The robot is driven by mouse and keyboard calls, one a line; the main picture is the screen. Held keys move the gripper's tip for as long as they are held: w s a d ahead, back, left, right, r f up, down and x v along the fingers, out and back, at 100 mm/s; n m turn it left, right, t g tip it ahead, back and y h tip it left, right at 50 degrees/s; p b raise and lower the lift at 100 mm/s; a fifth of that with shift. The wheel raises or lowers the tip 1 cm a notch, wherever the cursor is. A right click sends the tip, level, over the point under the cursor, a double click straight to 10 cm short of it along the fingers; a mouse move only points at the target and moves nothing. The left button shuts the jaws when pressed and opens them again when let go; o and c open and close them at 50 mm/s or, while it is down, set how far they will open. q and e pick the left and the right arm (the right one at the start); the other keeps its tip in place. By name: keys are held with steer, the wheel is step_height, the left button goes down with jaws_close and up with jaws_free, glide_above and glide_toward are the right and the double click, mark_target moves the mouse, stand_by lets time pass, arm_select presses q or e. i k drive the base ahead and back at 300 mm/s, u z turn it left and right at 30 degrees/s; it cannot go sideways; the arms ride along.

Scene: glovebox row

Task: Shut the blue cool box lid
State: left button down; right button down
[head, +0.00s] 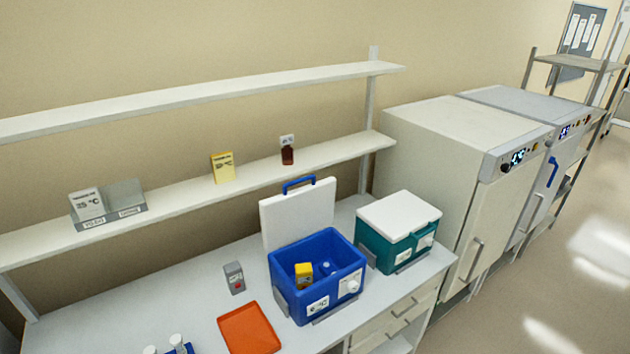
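The blue cool box (305,295) stands on the white bench, open at the top. Its white lid (297,215) is raised upright at the back edge, with a blue handle (298,183) on its top end. Inside the box are a yellow item (303,274) and a small blue round item (330,268). A white label with a temperature marking is on the front. Neither of my grippers shows in the head view.
A teal cool box with a shut white lid (400,215) stands right of the blue one. An orange tray (248,329) and a grey device (234,277) lie to its left. A shelf (290,167) runs behind the raised lid. White cabinets (450,150) stand at right.

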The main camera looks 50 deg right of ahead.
mark_target(285, 218)
steer(key=u, duration=0.15)
steer(key=k, duration=0.2)
steer(key=z, duration=0.9)
